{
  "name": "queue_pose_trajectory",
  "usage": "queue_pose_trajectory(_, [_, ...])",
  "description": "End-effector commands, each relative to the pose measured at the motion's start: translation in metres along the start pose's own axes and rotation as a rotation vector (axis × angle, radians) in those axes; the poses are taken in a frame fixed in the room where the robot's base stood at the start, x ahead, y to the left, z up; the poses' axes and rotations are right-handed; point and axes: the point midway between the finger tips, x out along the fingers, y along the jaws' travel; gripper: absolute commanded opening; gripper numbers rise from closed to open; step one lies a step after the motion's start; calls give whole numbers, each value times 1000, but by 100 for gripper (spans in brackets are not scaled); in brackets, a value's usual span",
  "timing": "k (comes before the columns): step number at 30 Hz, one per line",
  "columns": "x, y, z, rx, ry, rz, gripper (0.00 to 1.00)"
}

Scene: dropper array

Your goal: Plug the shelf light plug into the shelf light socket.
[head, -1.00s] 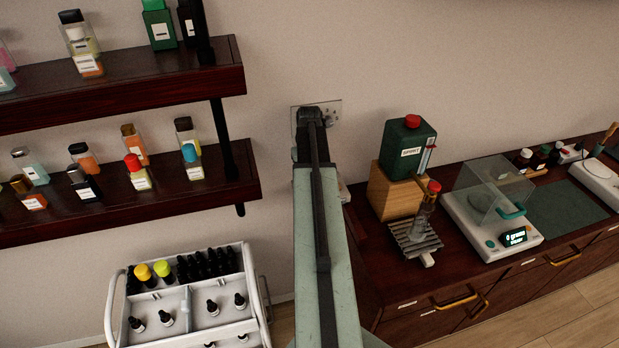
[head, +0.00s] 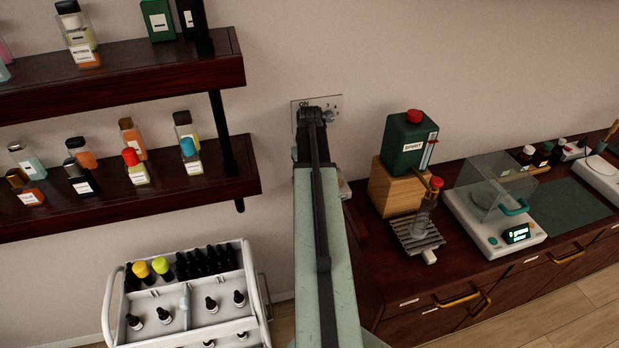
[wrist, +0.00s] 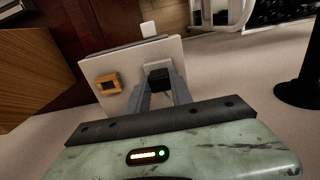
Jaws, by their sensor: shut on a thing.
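A pale wall socket plate (head: 334,104) is on the wall behind the end of my arm in the head view. It carries an "ON" mark, and its lower left part is hidden by my arm. In the wrist view a pale plate (wrist: 140,68) has a brass-coloured square fitting (wrist: 107,84). My gripper (wrist: 160,88) is shut on a black plug (wrist: 158,78) held between its fingers in front of or against that plate. I cannot tell whether the plug's pins are in the socket. My fingers are hidden in the head view.
Dark wooden shelves (head: 120,83) with several bottles are to the left. Below them stands a white trolley (head: 262,306) with droppers. A dark bench (head: 372,256) to the right holds a green spirit bottle (head: 408,150) on a wooden block and a scale (head: 478,222).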

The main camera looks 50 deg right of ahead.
Motion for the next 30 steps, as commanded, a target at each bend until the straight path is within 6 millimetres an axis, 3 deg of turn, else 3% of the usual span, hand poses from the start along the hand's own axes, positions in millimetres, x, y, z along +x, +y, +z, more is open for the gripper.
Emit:
queue_pose_trajectory(8, [3, 0, 0, 0, 0, 0, 0])
queue_pose_trajectory(9, [3, 0, 0, 0, 0, 0, 32])
queue_pose_trajectory(11, [3, 0, 0, 0, 0, 0, 49])
queue_pose_trajectory(12, [3, 0, 0, 0, 0, 0, 52])
queue_pose_trajectory(23, [-1, 0, 0, 0, 0, 0, 52])
queue_pose_trajectory(30, [-35, 0, 0, 0, 0, 0, 52])
